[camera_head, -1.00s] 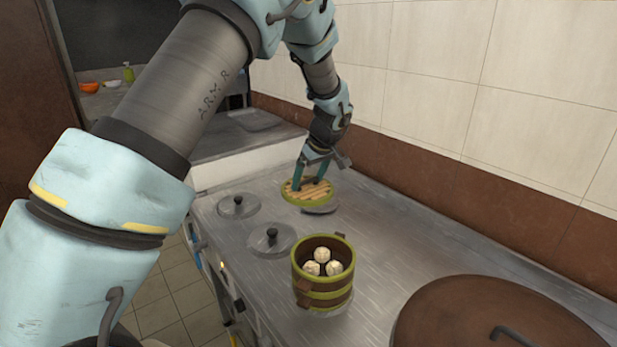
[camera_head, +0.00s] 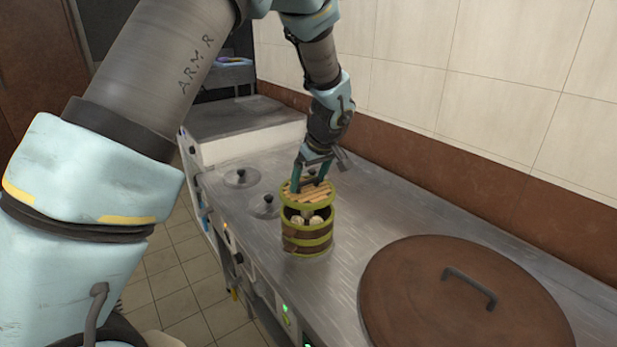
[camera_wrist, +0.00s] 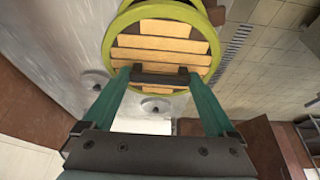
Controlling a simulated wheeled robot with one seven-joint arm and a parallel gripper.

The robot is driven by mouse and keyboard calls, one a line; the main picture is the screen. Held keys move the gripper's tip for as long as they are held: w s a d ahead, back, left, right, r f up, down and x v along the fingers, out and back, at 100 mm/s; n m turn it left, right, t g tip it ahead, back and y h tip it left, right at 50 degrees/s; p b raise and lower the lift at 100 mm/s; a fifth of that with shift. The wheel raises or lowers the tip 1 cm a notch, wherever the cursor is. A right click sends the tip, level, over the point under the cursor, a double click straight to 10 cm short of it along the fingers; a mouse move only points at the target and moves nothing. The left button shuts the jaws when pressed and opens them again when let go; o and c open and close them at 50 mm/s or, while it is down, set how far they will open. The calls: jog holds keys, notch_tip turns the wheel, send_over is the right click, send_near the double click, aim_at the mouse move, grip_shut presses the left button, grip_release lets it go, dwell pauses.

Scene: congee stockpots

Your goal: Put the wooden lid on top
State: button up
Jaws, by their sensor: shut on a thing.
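The wooden lid (camera_head: 307,194) is a round slatted disc with a green rim. My gripper (camera_head: 309,181) is shut on the lid's dark handle and holds it over the back part of the steamer basket. In the wrist view the lid (camera_wrist: 165,42) hangs from the fingertips of my gripper (camera_wrist: 158,78). The steamer basket (camera_head: 307,240) is brown with green bands and stands upright on the steel counter. White buns (camera_head: 316,220) show in the opening between lid and basket rim. The lid looks raised above the rim; the exact gap at the back is hidden.
A large brown round lid (camera_head: 460,305) with a bar handle lies on the counter (camera_head: 350,265) at the front right. Two small steel lids with black knobs (camera_head: 241,177) (camera_head: 268,204) lie left of the basket. A tiled wall (camera_head: 450,80) bounds the back.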

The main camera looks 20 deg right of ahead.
aim_at(309, 190)
jog(key=shift+f+b, duration=0.9)
jog(key=shift+f, duration=1.25)
jog(key=shift+b, duration=0.6)
jog(key=shift+f+b, duration=0.55)
jog(key=o, duration=1)
jog(key=shift+o, duration=0.2)
jog(key=shift+p+v, duration=2.05)
jog(key=shift+v, duration=3.45)
jog(key=shift+w, duration=0.1)
